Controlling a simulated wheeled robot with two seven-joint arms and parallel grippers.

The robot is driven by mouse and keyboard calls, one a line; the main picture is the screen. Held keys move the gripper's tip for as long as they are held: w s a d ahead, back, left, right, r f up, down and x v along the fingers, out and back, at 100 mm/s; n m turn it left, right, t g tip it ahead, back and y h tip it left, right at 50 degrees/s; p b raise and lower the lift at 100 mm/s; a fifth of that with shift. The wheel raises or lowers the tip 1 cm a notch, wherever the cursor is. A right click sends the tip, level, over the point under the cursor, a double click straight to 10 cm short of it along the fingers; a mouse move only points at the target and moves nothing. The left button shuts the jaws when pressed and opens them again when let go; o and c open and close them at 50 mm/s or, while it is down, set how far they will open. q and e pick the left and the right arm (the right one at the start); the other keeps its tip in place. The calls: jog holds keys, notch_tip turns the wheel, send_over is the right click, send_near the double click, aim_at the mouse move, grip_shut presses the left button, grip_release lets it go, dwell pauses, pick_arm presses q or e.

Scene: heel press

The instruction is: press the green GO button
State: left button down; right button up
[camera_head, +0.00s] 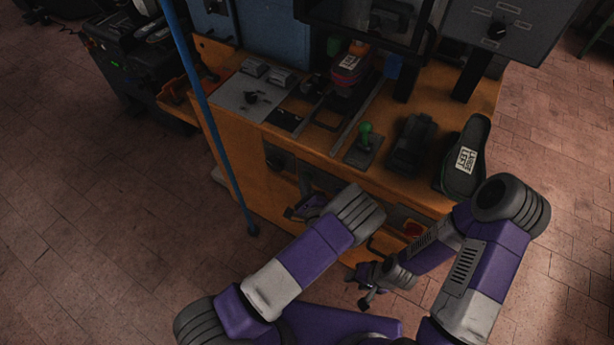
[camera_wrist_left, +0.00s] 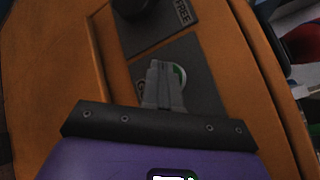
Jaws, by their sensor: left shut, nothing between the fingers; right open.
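My left gripper (camera_head: 303,208) is shut and empty in front of the orange bench's front face. In the left wrist view its closed fingertips (camera_wrist_left: 158,68) are over a dark plate (camera_wrist_left: 200,88). A round green and white button (camera_wrist_left: 179,74) shows partly behind the fingertips; its lettering cannot be read. Whether the fingers touch it cannot be told. I cannot make out this button in the head view. My right gripper (camera_head: 368,288) is open and empty, low in front of the bench.
A dark knob (camera_wrist_left: 132,6) and a plate lettered "FREE" (camera_wrist_left: 183,12) lie beyond the button. A blue pole (camera_head: 215,130) stands left.

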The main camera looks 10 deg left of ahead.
pick_arm(q)
jog(key=shift+w+d, duration=0.1)
jog(key=shift+w, duration=0.15)
dwell(0.4)
jog(key=shift+s, duration=0.1)
jog(key=shift+s+a, duration=0.3)
jog(key=shift+s, duration=0.45)
